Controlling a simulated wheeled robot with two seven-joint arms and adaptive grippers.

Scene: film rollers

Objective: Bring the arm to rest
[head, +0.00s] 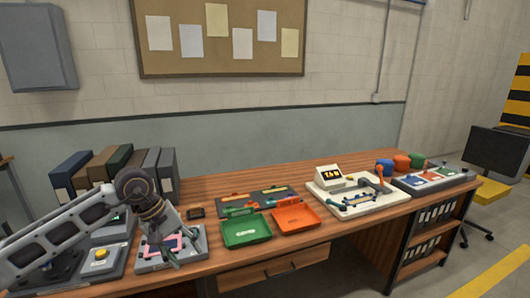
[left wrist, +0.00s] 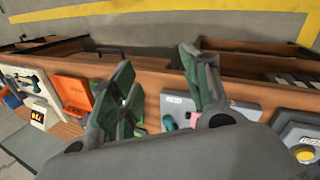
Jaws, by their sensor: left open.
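My left arm comes in from the left in the head view. Its gripper (head: 180,236) is open above a grey fixture plate (head: 200,247) at the front left of the bench (head: 210,188). A pink frame-shaped piece (head: 178,243) lies on this plate, partly hidden by the gripper. In the left wrist view the green-padded fingers (left wrist: 160,80) stand wide apart with nothing between them. The pink piece (left wrist: 193,119) shows beside one finger there. My right gripper is not in view.
A green tray (head: 245,231) and an orange tray (head: 296,219) sit right of the gripper. A white device with a display (head: 331,175) stands further right. Several binders (head: 167,170) line the back left. A grey box with a yellow button (head: 101,254) is close to my arm.

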